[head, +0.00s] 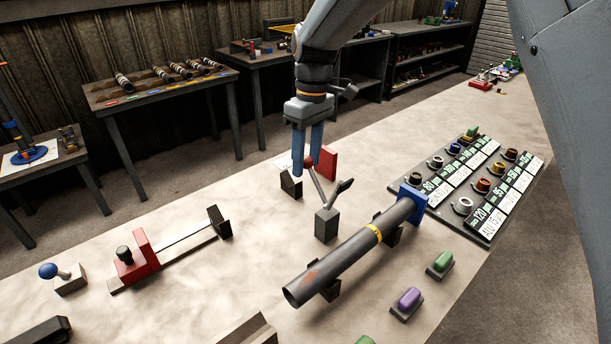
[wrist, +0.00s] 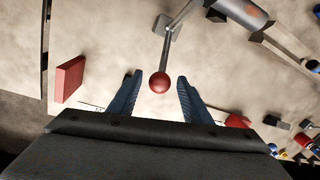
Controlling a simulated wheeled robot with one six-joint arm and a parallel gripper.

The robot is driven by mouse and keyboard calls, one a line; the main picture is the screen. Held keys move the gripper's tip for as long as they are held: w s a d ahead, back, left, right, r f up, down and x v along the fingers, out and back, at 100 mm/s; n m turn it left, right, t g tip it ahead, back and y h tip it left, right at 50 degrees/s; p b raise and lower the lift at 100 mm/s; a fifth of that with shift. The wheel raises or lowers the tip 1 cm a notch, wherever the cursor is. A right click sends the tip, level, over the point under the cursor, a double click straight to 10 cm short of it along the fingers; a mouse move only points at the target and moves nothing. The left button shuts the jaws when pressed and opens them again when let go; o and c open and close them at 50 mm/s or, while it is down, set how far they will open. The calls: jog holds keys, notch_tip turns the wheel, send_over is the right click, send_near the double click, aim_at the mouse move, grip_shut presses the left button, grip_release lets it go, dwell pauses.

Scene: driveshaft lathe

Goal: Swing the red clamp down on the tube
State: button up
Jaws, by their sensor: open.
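The clamp is a grey post (head: 327,224) with a thin lever rising to a red ball knob (wrist: 159,82). A short dark arm (head: 344,188) also sticks up from it, clear of the tube. The grey tube (head: 345,255), with a yellow band and a rusty patch, lies on dark supports right of the post; its end shows in the wrist view (wrist: 243,12). My gripper (head: 309,168) points down over the knob. In the wrist view its blue fingers (wrist: 160,86) are open, one on each side of the knob, with visible gaps. The fingers partly hide the knob in the head view.
A blue plate (head: 411,201) stands at the tube's far end. A red block (head: 327,162) stands behind my gripper. A red sliding fixture (head: 145,250) is at left. Green and purple buttons (head: 408,300) and a labelled ring board (head: 490,195) lie right of the tube.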

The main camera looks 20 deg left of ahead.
jog(key=shift+s+f+p, duration=0.15)
jog(key=shift+f+p, duration=0.25)
jog(key=shift+f, duration=0.9)
jog(key=shift+s+f+p, duration=0.1)
jog(key=shift+f+p, duration=0.25)
jog(key=shift+f, duration=0.9)
grip_shut()
